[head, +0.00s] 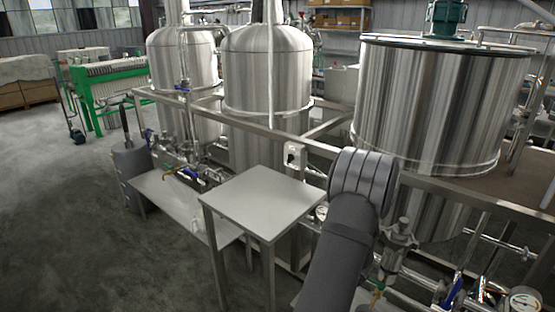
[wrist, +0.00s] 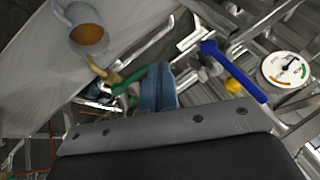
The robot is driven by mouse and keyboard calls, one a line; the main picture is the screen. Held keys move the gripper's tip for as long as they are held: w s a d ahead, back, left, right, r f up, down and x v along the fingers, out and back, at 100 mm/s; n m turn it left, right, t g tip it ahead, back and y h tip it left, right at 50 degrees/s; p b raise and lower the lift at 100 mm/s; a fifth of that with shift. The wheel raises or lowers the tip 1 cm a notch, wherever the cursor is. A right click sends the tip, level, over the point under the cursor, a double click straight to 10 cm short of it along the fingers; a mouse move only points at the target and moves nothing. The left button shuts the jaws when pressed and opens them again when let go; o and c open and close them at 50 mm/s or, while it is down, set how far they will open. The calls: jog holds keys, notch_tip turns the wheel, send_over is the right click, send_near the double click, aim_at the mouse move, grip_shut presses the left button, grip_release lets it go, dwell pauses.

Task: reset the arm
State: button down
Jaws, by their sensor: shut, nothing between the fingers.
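My gripper (wrist: 162,76) shows in the wrist view as two blue-grey fingers close together, beyond the dark wrist body with its row of screws. The fingers are shut with nothing between them. Behind and left of them is a valve with a green and tan handle (wrist: 124,80). I cannot tell how far apart they are. In the head view my grey arm rises from the bottom, right of the small table, and my gripper is hidden.
The small steel table (head: 262,200) has a bare top. A lower bench (head: 165,199) is behind it. Large steel tanks (head: 435,105) stand behind a rail. The wrist view shows a grey mug-like vessel (wrist: 72,15), a blue valve handle (wrist: 233,70) and a gauge (wrist: 285,70). Open floor lies left.

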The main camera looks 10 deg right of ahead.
jog(key=w+d+f, duration=0.3)
jog(key=d+f, duration=0.5)
jog(key=f, duration=0.1)
jog(key=shift+w+d, duration=0.15)
dwell(0.4)
dwell(0.5)
